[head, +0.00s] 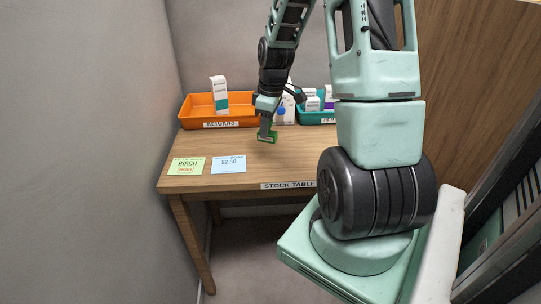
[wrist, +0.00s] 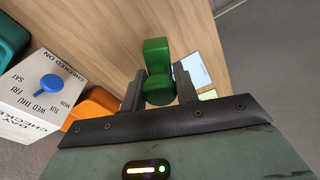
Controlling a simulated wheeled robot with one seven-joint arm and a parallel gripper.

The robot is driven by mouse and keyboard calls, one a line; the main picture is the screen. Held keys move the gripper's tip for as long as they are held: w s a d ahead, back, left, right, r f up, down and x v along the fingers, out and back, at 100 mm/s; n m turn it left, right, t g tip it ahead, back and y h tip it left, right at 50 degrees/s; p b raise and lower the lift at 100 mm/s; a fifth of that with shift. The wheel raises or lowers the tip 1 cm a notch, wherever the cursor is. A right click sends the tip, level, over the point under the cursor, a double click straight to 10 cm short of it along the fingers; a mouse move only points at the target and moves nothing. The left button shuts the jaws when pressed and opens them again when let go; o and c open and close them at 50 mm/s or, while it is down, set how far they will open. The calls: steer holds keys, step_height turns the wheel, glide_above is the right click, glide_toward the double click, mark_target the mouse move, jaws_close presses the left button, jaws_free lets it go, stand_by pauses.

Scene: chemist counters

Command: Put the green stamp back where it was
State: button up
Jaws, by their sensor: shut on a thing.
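The green stamp (wrist: 156,52) is between the fingers of my gripper (wrist: 158,92) in the wrist view, gripped at its rounded handle. In the head view the green stamp (head: 271,139) shows at the tip of my gripper (head: 266,131), low over the middle of the wooden stock table (head: 285,168). I cannot tell whether its base touches the tabletop.
An orange returns tray (head: 190,112) holding a white-and-teal box (head: 219,88) stands at the back left. A white day-dial box (wrist: 38,98) with a blue knob and a teal tray (head: 312,119) stand behind. A green card (head: 187,166) and blue card (head: 229,164) lie front left.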

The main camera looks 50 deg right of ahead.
step_height(320, 180, down, 7)
steer(key=shift+f, duration=0.2)
steer(key=shift+f, duration=0.1)
steer(key=o, duration=0.8)
